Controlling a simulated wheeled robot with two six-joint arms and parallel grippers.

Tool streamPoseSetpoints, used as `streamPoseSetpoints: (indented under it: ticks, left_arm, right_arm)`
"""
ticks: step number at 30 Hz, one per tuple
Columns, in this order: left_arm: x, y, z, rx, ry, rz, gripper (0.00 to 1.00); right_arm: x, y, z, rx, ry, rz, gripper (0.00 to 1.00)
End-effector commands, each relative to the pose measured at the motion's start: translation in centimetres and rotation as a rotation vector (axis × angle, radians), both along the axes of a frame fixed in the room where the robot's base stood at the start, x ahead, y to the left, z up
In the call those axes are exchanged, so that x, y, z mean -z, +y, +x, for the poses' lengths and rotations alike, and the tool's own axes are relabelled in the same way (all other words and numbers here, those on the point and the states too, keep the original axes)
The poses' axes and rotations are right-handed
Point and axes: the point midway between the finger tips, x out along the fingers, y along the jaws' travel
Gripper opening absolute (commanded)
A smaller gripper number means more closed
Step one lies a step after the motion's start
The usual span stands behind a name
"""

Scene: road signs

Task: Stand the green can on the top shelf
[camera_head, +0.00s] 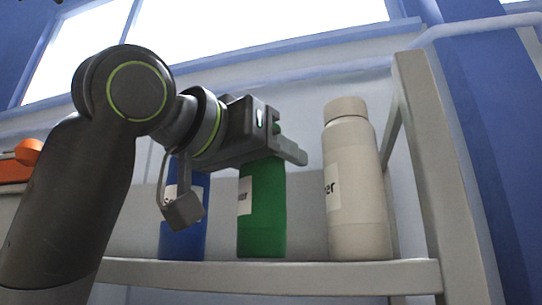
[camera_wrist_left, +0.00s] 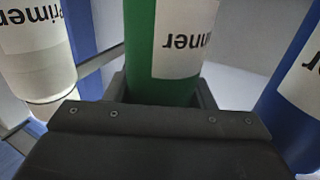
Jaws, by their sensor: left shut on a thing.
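The green can (camera_head: 262,215) stands upright on the shelf (camera_head: 300,276), between a blue can and a cream can. Its base appears to touch the shelf board. My left gripper (camera_head: 285,150) is shut on the upper part of the green can, and its fingers hide the top. In the left wrist view the green can (camera_wrist_left: 150,75) fills the middle between the jaws, with a white label showing part of a word. My right gripper is not in view.
A blue can (camera_head: 192,235) stands close on the left, partly behind my arm. A cream can (camera_head: 356,200) stands on the right with a gap to the green one. A shelf post (camera_head: 428,150) rises at the right end. An orange object (camera_head: 28,153) is at far left.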

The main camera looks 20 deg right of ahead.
Motion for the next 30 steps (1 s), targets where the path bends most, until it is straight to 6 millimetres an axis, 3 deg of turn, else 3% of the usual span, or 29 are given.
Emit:
streamPoseSetpoints:
  ticks: [13, 14, 18, 30]
  left_arm:
    - [0.62, 0.03, -0.07, 0.0, -0.002, -0.002, 0.13]
    - [0.65, 0.01, -0.03, 0.0, 0.0, 0.0, 0.5]
    - [0.53, 0.01, -0.03, 0.0, 0.0, 0.0, 0.69]
    - [-0.01, 0.0, -0.04, 0.0, 0.0, 0.0, 0.71]
  right_arm:
    - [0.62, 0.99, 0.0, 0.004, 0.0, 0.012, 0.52]
    - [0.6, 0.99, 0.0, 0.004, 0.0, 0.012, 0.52]
    - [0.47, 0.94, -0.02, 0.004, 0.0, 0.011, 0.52]
    - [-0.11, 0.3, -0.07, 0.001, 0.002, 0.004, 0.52]
